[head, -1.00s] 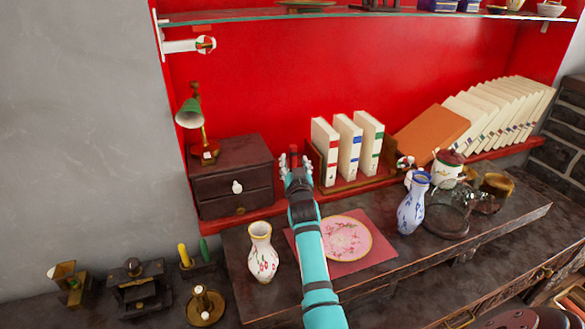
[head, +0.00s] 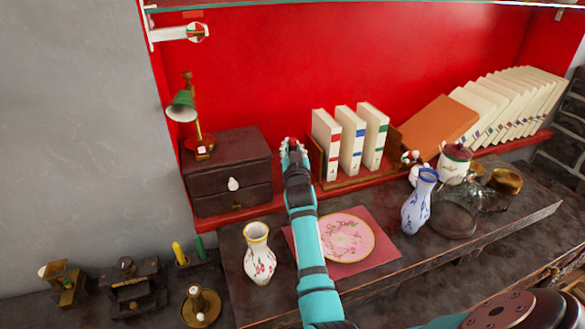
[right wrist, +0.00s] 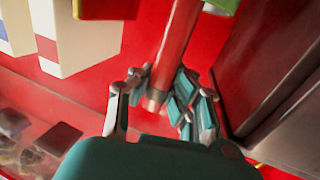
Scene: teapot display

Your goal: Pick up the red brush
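A red rod (right wrist: 176,45) shows in the right wrist view, slanted, with a green and white part at its top edge. I take it to be the red brush. Its lower end lies between the fingers of my right gripper (right wrist: 160,85), which stand on either side of it. The fingers are close to the rod, but whether both touch it is unclear. In the head view my right gripper (head: 293,147) is between the dark drawer cabinet and the book rack, and largely hides the brush. My left gripper is not in view.
The drawer cabinet (head: 228,170) stands close on the left of the gripper. Upright books (head: 350,140) stand close on the right. A floral vase (head: 259,255), a pink plate (head: 347,238) and a blue-white vase (head: 419,202) are on the lower surface.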

